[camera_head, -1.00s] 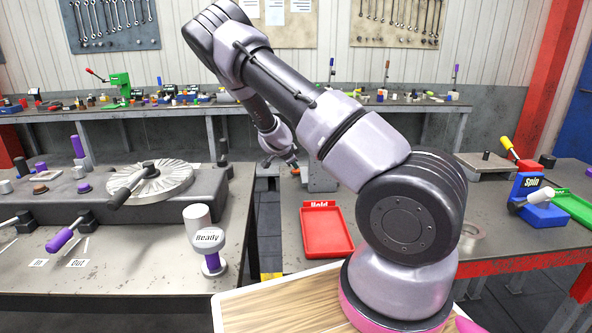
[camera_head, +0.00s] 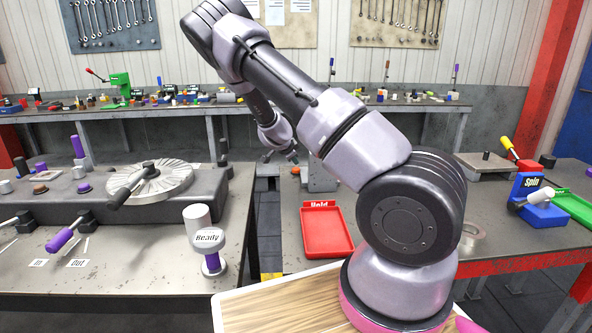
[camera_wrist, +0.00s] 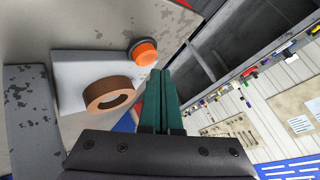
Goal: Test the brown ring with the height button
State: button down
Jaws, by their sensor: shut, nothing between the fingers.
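The brown ring (camera_wrist: 110,94) lies flat on a pale grey plate (camera_wrist: 75,68) in the wrist view, its hole showing. An orange button (camera_wrist: 145,54) in a dark collar is beside it, toward the top right; it also shows as a small orange spot in the head view (camera_head: 295,170). My gripper (camera_wrist: 160,74) has its green fingers pressed together with nothing between them. The fingertips appear close to the button's right side; I cannot tell whether they touch it. In the head view my gripper (camera_head: 284,156) is small, above the grey block (camera_head: 319,176).
A red "Hold" tray (camera_head: 327,232) stands empty on the right table. A blue "Spin" device (camera_head: 538,208) is farther right. On the left table are a machine with a ridged disc (camera_head: 165,180) and a "Ready" button (camera_head: 209,238). A gap separates the tables.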

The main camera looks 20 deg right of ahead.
aim_at(294, 170)
jog(key=shift+r, duration=0.15)
jog(key=shift+r, duration=2.35)
jog(key=shift+r, duration=0.1)
jog(key=s+a+r+n+g+y, duration=0.1)
jog(key=s+a+r+n+y, duration=0.25)
jog(key=s+r, duration=0.75)
jog(key=s+a+r+n+y, duration=0.3)
jog(key=s+a+r+y, duration=0.15)
jog(key=s+r, duration=0.6)
jog(key=s+a+r+n, duration=0.1)
jog(key=s+r+n, duration=0.2)
jog(key=s, duration=0.7)
jog(key=s+a+r+n+t, duration=0.1)
jog(key=s+r+n, duration=0.2)
jog(key=s, duration=0.7)
notch_tip(294, 170, up, 2)
jog(key=shift+r, duration=0.25)
